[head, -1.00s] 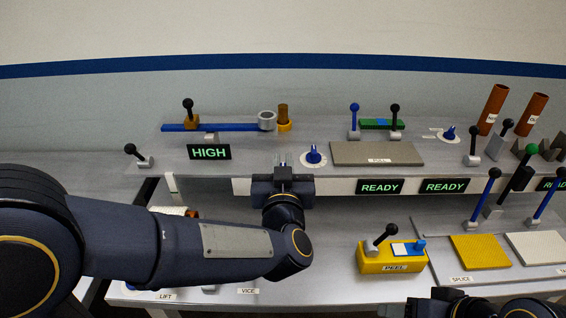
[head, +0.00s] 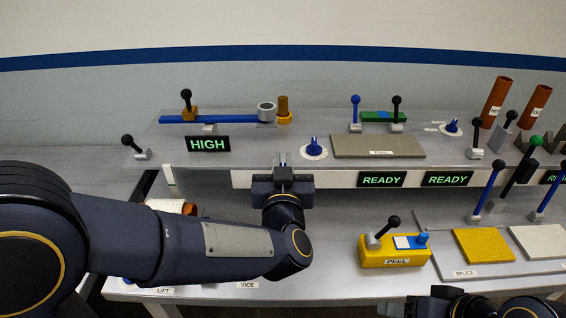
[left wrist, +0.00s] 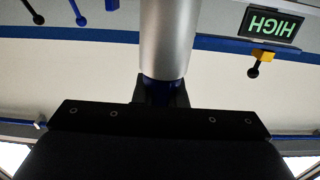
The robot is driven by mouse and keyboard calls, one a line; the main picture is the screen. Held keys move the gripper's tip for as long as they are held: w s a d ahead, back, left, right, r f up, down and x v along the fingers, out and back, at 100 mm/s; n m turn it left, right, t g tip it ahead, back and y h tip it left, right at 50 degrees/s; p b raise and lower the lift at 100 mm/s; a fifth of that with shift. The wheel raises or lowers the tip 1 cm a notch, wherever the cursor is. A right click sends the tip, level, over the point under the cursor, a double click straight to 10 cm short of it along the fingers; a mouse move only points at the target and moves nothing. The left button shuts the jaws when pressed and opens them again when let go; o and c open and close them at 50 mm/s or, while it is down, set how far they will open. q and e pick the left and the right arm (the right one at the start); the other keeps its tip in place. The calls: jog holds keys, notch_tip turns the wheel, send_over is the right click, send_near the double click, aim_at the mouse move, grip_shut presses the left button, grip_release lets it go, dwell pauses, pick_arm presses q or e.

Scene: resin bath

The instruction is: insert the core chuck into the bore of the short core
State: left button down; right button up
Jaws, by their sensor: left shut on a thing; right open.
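My left gripper (head: 282,168) is in front of the upper shelf's edge and shut on a silver cylinder. The left wrist view shows this cylinder (left wrist: 168,40), with a dark blue base between the fingers; it appears to be the core chuck. In the head view only a small grey bit shows at the fingertips. A short orange-brown tube with a white wrap (head: 168,205) lies at lower left, partly hidden by my left arm. It may be the short core; I cannot be sure. The cylinder is apart from it. My right gripper (head: 455,306) shows only in part at the bottom edge.
On the upper shelf are a HIGH display (head: 208,144), a blue bar (head: 205,119) with a grey ring (head: 266,111), a brown cylinder (head: 283,105) and a grey pad (head: 378,146). A yellow PEEL block (head: 392,252) stands on the lower bench. Two brown tubes (head: 495,102) lean at right.

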pick_arm(q)
jog(key=shift+f+b, duration=0.65)
jog(key=shift+f, duration=0.2)
jog(key=c, duration=1.4)
grip_release()
jog(key=s, duration=0.8)
jog(key=shift+b, duration=0.3)
